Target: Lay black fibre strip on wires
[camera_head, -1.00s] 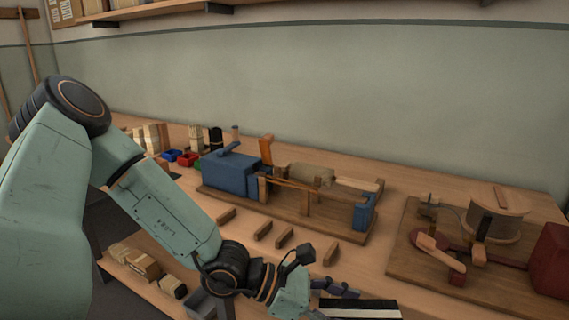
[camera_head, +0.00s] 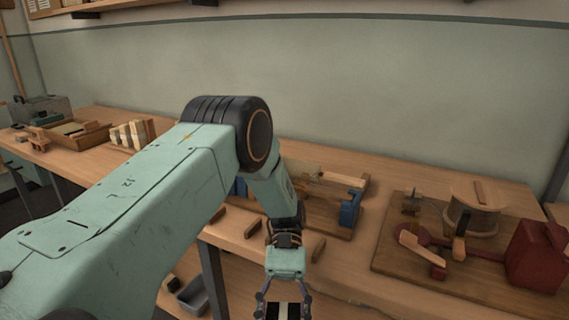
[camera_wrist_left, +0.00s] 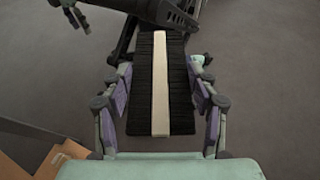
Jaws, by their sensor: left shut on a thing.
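My left gripper (camera_head: 284,302) is at the bottom of the head view, in front of the bench edge. It is shut on the black fibre strip (camera_wrist_left: 145,110), holding it clear of the bench. The strip has black bristles on both sides of a pale central band. In the left wrist view, the gripper's fingers (camera_wrist_left: 160,98) stand along its two long sides. In the head view, only a bit of the strip (camera_head: 275,312) shows between the fingers. The winding jig with a blue end block (camera_head: 350,208) is mostly hidden behind my arm. I cannot make out the wires.
A board (camera_head: 390,262) with a wooden spool (camera_head: 472,218), crank and red block (camera_head: 538,255) stands at the right. Small wooden blocks (camera_head: 319,250) lie along the bench's front edge. Pale bundles (camera_head: 130,133) and a wooden tray (camera_head: 84,140) are at the left. A grey bin (camera_head: 193,296) sits below.

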